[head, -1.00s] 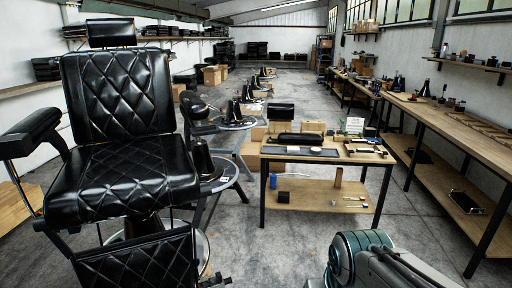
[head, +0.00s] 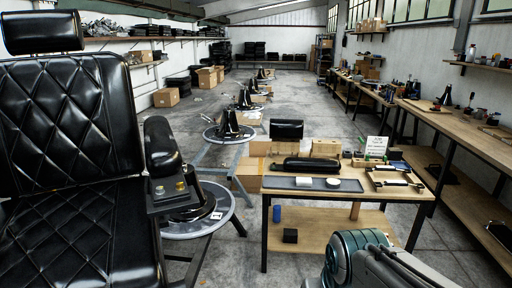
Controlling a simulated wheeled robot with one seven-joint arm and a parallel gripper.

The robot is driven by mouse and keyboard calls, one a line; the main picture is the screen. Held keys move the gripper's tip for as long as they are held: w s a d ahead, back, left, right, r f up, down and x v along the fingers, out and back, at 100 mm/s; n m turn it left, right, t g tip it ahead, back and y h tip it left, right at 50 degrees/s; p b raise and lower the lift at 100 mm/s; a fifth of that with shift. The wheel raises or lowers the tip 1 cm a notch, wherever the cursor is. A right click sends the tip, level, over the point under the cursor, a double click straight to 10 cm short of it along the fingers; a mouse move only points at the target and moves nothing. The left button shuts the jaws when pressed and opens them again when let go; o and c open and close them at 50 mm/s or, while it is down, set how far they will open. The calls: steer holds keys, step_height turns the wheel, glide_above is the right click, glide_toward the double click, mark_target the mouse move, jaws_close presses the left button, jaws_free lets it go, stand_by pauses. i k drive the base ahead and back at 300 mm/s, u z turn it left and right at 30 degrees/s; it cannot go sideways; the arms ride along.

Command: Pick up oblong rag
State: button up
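I cannot make out an oblong rag for certain. A flat dark grey oblong piece (head: 288,183) lies along the front of the small wooden table (head: 372,190). Whether this piece is cloth or a tray, I cannot tell. A black padded roll (head: 305,164) lies just behind it. A part of my arm shows at the bottom, in front of the table. My gripper is not in the picture.
A black barber chair (head: 70,190) fills the left side. The table's lower shelf (head: 335,234) holds a blue cylinder (head: 277,214) and a dark box (head: 290,236). A long workbench (head: 465,125) runs along the right wall.

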mark_target(300, 181)
steer(key=i, duration=2.95)
steer(key=z, duration=0.85)
